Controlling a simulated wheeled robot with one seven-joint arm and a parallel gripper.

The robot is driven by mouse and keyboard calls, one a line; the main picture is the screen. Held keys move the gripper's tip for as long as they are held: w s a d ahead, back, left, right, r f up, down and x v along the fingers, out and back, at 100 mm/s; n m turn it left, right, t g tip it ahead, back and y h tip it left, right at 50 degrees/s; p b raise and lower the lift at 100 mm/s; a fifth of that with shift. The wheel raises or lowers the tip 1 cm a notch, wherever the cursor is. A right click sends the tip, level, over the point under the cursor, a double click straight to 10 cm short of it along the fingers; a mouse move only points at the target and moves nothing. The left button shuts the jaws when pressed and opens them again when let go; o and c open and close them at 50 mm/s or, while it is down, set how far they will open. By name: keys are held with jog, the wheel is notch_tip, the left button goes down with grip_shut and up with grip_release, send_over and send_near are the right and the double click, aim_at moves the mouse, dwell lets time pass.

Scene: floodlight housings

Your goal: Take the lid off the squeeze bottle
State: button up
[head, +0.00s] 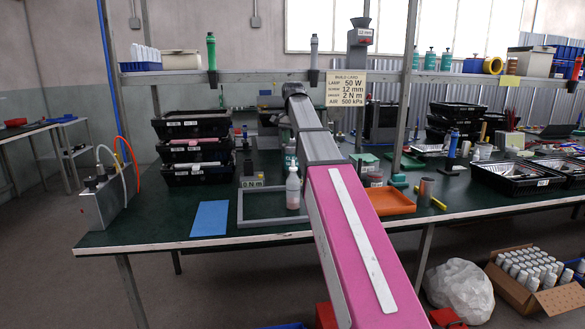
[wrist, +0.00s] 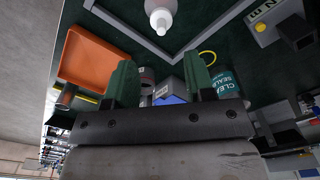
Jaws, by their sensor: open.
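The squeeze bottle (head: 293,193) stands upright on the green table, at the right part of a grey frame. It is whitish with pinkish contents low down. Its white lid with a narrow nozzle (head: 293,168) is on top. In the wrist view the bottle (wrist: 160,8) is at the top edge, partly cut off, with its nozzle pointing down the picture. My gripper (wrist: 159,62) is open, its two green fingers apart with nothing held between them. The bottle lies beyond the fingertips, not between them. In the head view my gripper is hidden behind my arm.
The grey frame (head: 243,221) surrounds the bottle's spot. An orange tray (head: 391,202) is to its right and a blue mat (head: 210,219) to its left. A sealer can (wrist: 230,88) shows in the wrist view. Stacked black crates (head: 195,152) stand behind left. A shelf (head: 255,76) crosses above.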

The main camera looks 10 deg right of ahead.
aim_at(293, 162)
jog(key=f, duration=0.9)
jog(key=shift+w+f, duration=0.2)
grip_shut()
